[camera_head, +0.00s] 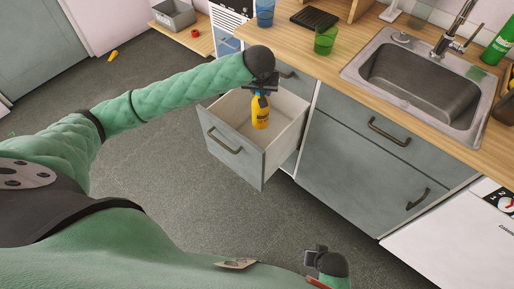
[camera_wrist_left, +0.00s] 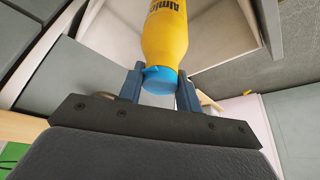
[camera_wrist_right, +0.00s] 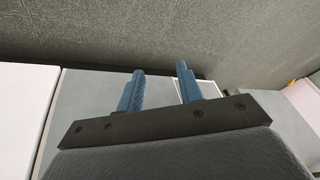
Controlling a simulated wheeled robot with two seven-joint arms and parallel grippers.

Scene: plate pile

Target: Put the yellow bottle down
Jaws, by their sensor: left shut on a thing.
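The yellow bottle (camera_head: 260,113) with dark lettering hangs upright inside the open drawer (camera_head: 222,143). In the left wrist view the yellow bottle (camera_wrist_left: 166,35) shows its blue cap between the fingers. My left gripper (camera_head: 262,90) is above the drawer and shut on the bottle's cap; it also shows in the left wrist view (camera_wrist_left: 160,85). I cannot tell whether the bottle's base touches the drawer floor. My right gripper (camera_wrist_right: 160,88) is open and empty, low in front of the cabinets; it also shows in the head view (camera_head: 316,252).
The wooden counter (camera_head: 345,80) holds a green cup (camera_head: 325,40), a blue cup (camera_head: 264,12), a black tray (camera_head: 314,18) and a sink (camera_head: 425,85). A green bottle (camera_head: 500,42) stands behind the sink.

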